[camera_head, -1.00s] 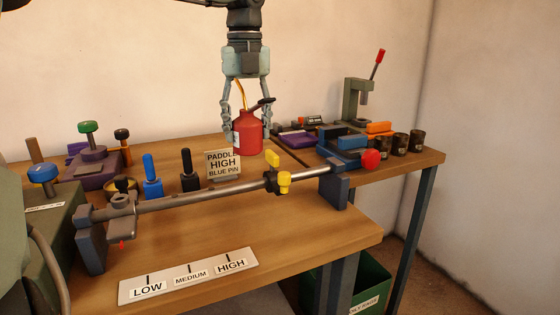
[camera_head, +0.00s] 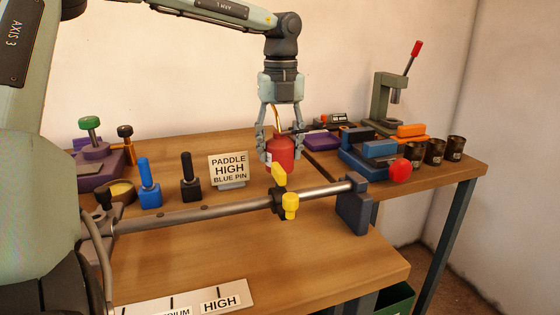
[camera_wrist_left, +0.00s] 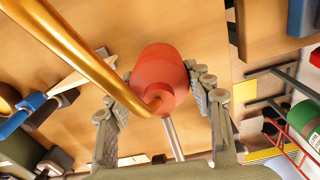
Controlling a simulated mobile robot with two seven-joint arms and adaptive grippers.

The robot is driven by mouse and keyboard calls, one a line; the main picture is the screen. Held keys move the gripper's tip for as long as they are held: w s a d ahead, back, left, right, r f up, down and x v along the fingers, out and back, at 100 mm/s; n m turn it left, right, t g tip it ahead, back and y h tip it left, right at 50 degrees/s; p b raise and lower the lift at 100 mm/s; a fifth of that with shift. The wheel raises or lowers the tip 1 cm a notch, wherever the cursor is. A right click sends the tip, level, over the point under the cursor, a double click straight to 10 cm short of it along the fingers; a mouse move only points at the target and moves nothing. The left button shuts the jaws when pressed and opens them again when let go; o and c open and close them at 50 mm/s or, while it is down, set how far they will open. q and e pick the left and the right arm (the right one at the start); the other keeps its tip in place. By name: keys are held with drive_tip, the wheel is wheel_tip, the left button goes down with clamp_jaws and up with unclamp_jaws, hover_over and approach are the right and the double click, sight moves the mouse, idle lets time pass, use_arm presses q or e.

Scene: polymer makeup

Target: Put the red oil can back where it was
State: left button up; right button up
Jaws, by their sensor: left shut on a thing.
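The red oil can (camera_head: 281,153) hangs upright in my left gripper (camera_head: 281,146), whose fingers are closed on its two sides. It is right of the "PADDLE HIGH BLUE PIN" sign (camera_head: 229,168), and its lower edge overlaps the yellow slider (camera_head: 279,176) in the head view. Whether its base touches the table is hidden. In the left wrist view the can (camera_wrist_left: 160,70) sits between the fingers, and its gold spout (camera_wrist_left: 75,50) runs to the upper left. My right gripper is not in view.
A metal bar (camera_head: 225,211) crosses the wooden table in front of the can. Blue (camera_head: 149,184) and black (camera_head: 190,178) pins stand left of the sign. A blue fixture with a red knob (camera_head: 399,172), dark cups (camera_head: 435,151) and a press (camera_head: 385,100) stand right.

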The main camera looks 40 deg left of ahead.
sight(280, 130)
use_arm(q)
wheel_tip(280, 130, down, 3)
drive_tip(key=shift+f, duration=0.15)
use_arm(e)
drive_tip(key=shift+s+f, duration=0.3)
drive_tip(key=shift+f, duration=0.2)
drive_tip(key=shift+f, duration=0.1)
use_arm(q)
drive_tip(key=o, duration=1.5)
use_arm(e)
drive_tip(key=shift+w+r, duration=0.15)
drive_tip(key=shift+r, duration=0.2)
use_arm(q)
drive_tip(key=shift+w+r, duration=0.1)
drive_tip(key=shift+r, duration=0.3)
wheel_tip(280, 130, up, 11)
drive_tip(key=shift+f, duration=0.2)
drive_tip(key=shift+r, duration=0.35)
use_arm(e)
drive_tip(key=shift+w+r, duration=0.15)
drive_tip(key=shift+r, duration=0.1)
